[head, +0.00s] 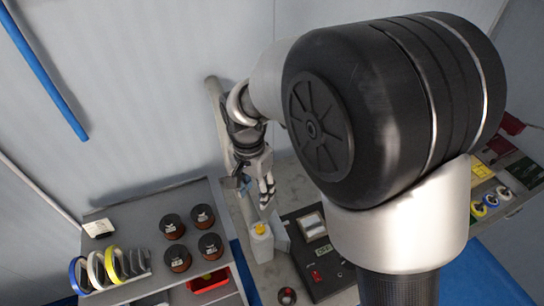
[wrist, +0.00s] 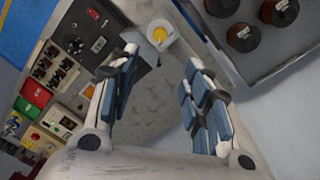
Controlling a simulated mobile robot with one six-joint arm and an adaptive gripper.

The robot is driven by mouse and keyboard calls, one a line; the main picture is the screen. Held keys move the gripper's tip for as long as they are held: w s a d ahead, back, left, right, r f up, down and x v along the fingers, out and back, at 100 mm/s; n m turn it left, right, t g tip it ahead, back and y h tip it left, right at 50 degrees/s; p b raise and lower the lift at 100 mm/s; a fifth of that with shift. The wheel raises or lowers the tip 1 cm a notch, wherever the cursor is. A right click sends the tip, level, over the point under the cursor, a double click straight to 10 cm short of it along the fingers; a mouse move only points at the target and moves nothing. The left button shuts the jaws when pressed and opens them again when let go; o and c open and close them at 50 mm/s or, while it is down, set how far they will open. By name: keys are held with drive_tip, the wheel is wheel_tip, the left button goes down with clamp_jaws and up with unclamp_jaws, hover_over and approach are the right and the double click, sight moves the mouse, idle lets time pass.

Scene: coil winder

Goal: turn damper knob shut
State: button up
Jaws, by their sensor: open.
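I cannot make out the damper knob for certain in either view. A grey pipe (head: 216,103) runs down the wall behind my gripper, and part of it is hidden by my arm. My gripper (head: 268,192) is open and empty, above the back of the grey bench. In the wrist view my gripper (wrist: 161,58) shows its two blue-padded fingers apart, with only bare grey bench between them.
A black control panel (head: 301,255) with a red switch lies right of the container. A grey shelf (head: 145,220) at left holds dark wire spools (head: 203,216), coloured tape rolls (head: 111,264) and a red bin (head: 208,282). My arm hides much of the right side.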

sight(260, 227)
drive_tip(key=f, duration=0.6)
drive_tip(key=f+b, duration=0.1)
drive_tip(key=f, duration=1)
drive_tip(key=shift+s+d+f+b, duration=0.2)
drive_tip(key=shift+d+f+b, duration=0.1)
drive_tip(key=shift+b, duration=0.1)
clamp_jaws()
